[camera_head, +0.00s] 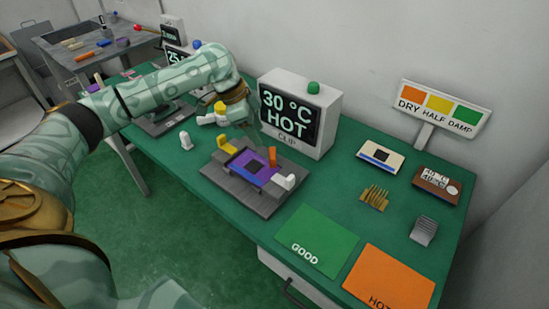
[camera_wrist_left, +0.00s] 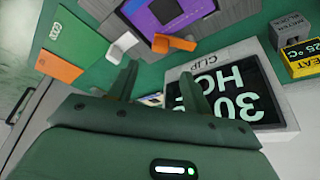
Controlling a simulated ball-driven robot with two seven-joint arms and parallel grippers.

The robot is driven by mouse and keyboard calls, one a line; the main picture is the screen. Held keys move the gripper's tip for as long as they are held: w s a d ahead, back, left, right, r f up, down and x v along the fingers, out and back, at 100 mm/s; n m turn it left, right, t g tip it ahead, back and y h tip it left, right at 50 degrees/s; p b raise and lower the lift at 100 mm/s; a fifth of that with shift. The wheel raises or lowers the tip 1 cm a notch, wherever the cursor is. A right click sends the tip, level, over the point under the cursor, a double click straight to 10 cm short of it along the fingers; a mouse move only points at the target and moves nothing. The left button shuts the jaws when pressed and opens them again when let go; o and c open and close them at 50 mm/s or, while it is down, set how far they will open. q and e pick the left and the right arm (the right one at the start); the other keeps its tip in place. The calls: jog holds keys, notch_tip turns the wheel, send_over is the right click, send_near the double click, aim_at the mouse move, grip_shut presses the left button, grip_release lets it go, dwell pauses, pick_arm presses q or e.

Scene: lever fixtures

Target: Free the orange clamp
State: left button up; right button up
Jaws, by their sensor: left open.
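The orange clamp (camera_head: 272,157) is a small orange lever at the back edge of a grey fixture (camera_head: 213,173) that holds a purple board (camera_head: 265,176) with a dark square. In the left wrist view the orange clamp (camera_wrist_left: 174,44) lies just beyond my fingertips, roughly between their lines. A white clamp (camera_head: 284,182) sits beside it at the fixture's right end; it also shows in the left wrist view (camera_wrist_left: 123,46). My left gripper (camera_head: 247,133) is open and empty above the fixture's back side, apart from the orange clamp. My right gripper is not in view.
A display box (camera_head: 318,110) reading "30 °C HOT" stands close behind the fixture. A yellow lever (camera_head: 228,147) is at its left end. Green GOOD (camera_head: 318,240) and orange HOT (camera_head: 390,277) mats lie to the right. Several small items lie farther right.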

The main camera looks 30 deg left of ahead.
aim_at(271, 156)
pick_arm(q)
jog(key=b+x, duration=0.3)
jog(key=x, duration=0.6)
jog(key=shift+f, duration=0.3)
jog(key=shift+w+d+f+b, duration=0.1)
jog(key=shift+w+f+b, duration=0.05)
jog(key=shift+f+b, duration=0.2)
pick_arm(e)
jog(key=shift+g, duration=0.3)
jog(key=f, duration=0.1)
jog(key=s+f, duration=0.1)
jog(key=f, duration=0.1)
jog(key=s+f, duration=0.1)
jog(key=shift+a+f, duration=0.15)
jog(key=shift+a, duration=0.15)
